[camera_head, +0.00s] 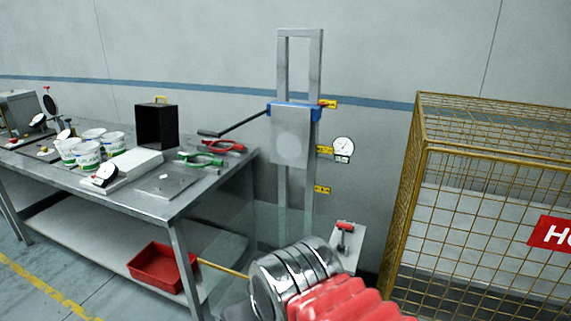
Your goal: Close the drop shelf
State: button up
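A grey plate (290,138) with a blue bar (295,111) along its top sits on a tall grey two-post frame (316,75) against the wall. A dark lever (243,123) sticks out to the left from the blue bar. I cannot tell for sure whether this plate is the drop shelf, and no other part is clearly one. My arm, with chrome rings and a red bellows, shows at the bottom centre, in front of and below the frame. My gripper is not visible.
A steel workbench (178,202) on the left holds white tubs (88,156), a black box (157,127) and tools. A red tray (160,268) sits on its lower shelf. A yellow mesh cage (424,150) stands at right. A small stand with a red-handled part (345,227) is near my arm.

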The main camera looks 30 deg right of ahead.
aim_at(290, 125)
jog(key=i, duration=0.95)
jog(key=z, duration=0.05)
